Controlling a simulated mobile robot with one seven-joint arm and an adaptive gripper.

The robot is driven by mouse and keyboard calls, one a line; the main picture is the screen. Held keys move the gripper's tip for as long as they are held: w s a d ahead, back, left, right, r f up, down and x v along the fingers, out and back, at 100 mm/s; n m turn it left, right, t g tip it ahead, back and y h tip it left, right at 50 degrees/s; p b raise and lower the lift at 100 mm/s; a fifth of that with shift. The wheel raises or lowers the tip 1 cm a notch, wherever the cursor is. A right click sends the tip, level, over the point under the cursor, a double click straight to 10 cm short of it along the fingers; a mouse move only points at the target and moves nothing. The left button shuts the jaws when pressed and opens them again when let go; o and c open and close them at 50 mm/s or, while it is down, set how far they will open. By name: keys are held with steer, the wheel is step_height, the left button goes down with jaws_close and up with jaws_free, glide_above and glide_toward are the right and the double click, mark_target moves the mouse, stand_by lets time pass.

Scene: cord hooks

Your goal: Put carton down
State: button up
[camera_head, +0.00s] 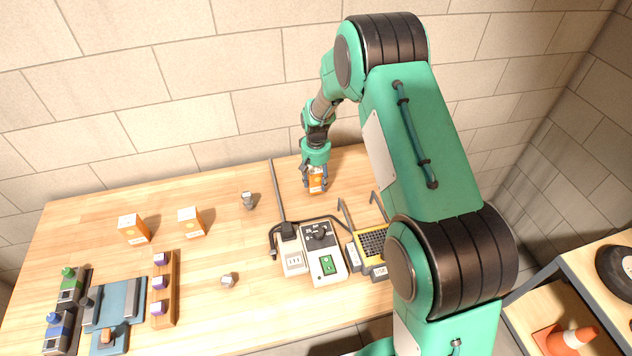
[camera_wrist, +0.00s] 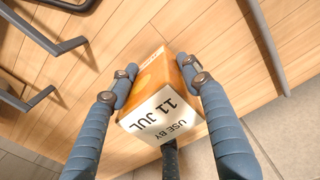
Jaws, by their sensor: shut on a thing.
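My gripper (camera_head: 315,178) is at the back of the wooden table, right of the upright grey post. It is shut on an orange and white carton (camera_head: 317,184). In the wrist view the carton (camera_wrist: 160,97) sits between the two blue-grey fingers of my gripper (camera_wrist: 165,88), with "USE BY 11 JUL" printed on its white face. The wooden tabletop (camera_wrist: 115,35) shows beyond it. I cannot tell whether the carton touches the table. Two similar orange and white cartons, one at the left (camera_head: 133,228) and one nearer the middle (camera_head: 191,222), stand on the table.
Small grey pieces (camera_head: 248,200) lie to the left. A stone wall (camera_head: 190,120) closes the back.

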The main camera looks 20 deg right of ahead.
mark_target(316, 168)
steer(key=shift+f, duration=0.35)
steer(key=shift+f, duration=0.1)
steer(key=o, duration=1.4)
steer(key=shift+f, duration=0.1)
steer(key=shift+o, duration=0.2)
steer(key=shift+r, duration=0.2)
step_height(316, 168, up, 11)
steer(key=shift+r+p, duration=0.2)
steer(key=shift+p, duration=0.2)
steer(key=shift+r, duration=0.3)
